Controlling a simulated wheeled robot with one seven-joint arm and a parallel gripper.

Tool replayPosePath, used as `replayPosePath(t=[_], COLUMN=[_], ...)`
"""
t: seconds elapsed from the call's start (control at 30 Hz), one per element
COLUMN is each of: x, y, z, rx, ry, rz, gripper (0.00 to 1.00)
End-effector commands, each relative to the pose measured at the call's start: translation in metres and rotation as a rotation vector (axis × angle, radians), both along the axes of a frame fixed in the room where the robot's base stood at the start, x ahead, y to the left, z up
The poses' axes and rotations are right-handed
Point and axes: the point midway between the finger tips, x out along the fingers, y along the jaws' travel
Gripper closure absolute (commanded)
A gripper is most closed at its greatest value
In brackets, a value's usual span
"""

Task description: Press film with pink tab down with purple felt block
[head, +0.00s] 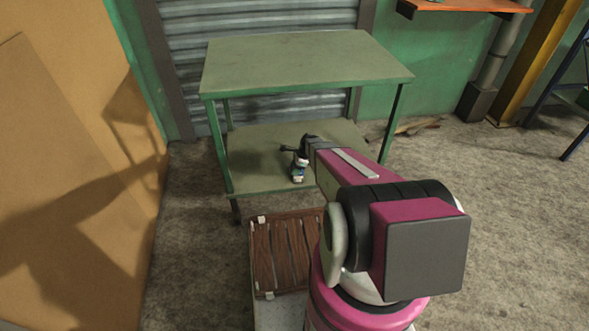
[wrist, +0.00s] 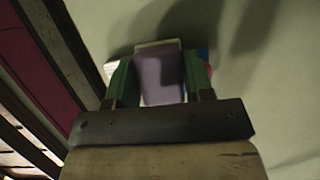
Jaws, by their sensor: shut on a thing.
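My gripper (wrist: 160,76) is shut on the purple felt block (wrist: 162,82), with one green finger on each side of it. In the head view my gripper (head: 299,172) is low over the front part of the table's lower shelf, and the block cannot be made out there. Past the block and fingers, small white, blue and pinkish edges of a flat piece (wrist: 207,62) show against the shelf. The block and fingers hide most of this piece. I cannot tell whether it is the film with the pink tab, or whether the block touches it.
The green table (head: 300,62) has a bare top above the lower shelf (head: 255,170), with legs at the corners. A brown slatted surface (head: 285,250) lies in front of the table. A tan board (head: 70,180) stands at left. Floor is open at right.

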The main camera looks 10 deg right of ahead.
Motion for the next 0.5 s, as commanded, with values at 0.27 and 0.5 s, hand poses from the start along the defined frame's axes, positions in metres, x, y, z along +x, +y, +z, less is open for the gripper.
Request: replayPosePath(t=[0.27, 0.5], x=[-0.002, -0.003], y=[-0.022, -0.034], z=[-0.001, -0.002], rx=[0.0, 0.0], ry=[0.0, 0.001], rz=[0.0, 0.001], gripper=[0.71, 0.71])
